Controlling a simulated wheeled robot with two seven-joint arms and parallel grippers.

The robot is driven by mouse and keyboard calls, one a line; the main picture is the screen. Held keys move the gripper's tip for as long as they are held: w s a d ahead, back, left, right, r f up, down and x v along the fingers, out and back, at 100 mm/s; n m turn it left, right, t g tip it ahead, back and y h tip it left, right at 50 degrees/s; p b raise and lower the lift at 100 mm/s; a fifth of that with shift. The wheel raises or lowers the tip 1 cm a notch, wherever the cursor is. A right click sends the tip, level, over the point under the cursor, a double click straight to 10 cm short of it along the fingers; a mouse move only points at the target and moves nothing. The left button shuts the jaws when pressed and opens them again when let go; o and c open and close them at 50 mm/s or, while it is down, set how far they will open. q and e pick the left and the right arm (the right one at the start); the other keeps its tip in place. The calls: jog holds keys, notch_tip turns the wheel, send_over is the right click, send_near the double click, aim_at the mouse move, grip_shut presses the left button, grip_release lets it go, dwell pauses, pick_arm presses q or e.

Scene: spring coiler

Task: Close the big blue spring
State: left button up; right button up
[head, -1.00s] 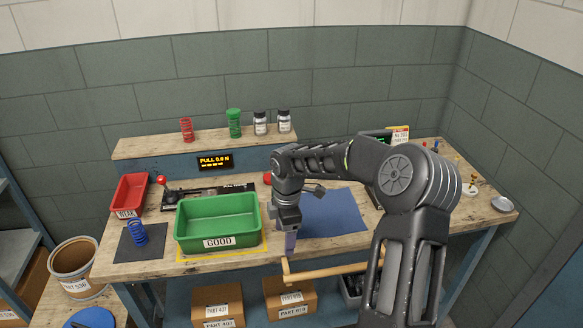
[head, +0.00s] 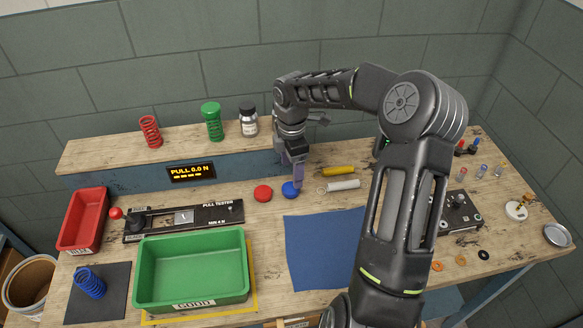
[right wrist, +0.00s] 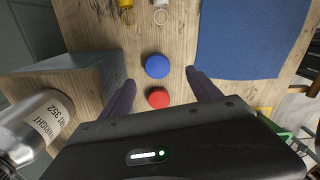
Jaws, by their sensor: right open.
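The blue spring (head: 90,283) stands open-topped on a dark mat (head: 118,298) at the front left of the bench. A blue round cap (head: 291,190) lies on the wood beside a red cap (head: 263,193). My right gripper (head: 298,184) is open and empty, pointing down at the blue cap and partly covering it. In the right wrist view the blue cap (right wrist: 157,66) shows between the spread fingers (right wrist: 160,79), with the red cap (right wrist: 158,98) nearer the palm. Contact cannot be told. My left gripper is out of view.
A green bin (head: 192,272) and pull tester (head: 185,218) lie between the caps and spring. The raised shelf (head: 90,156) holds a red spring (head: 150,131), green capped spring (head: 212,121) and jar (head: 249,122). The blue cloth (head: 320,255) is clear.

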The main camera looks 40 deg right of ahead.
aim_at(291, 187)
jog(key=shift+w+d, duration=0.3)
jog(key=shift+w, duration=0.05)
jog(key=shift+s+a+r, duration=0.15)
jog(key=shift+f, duration=1.35)
jog(key=shift+f, duration=2.65)
jog(key=shift+c, duration=0.4)
jog(key=c, duration=1.4)
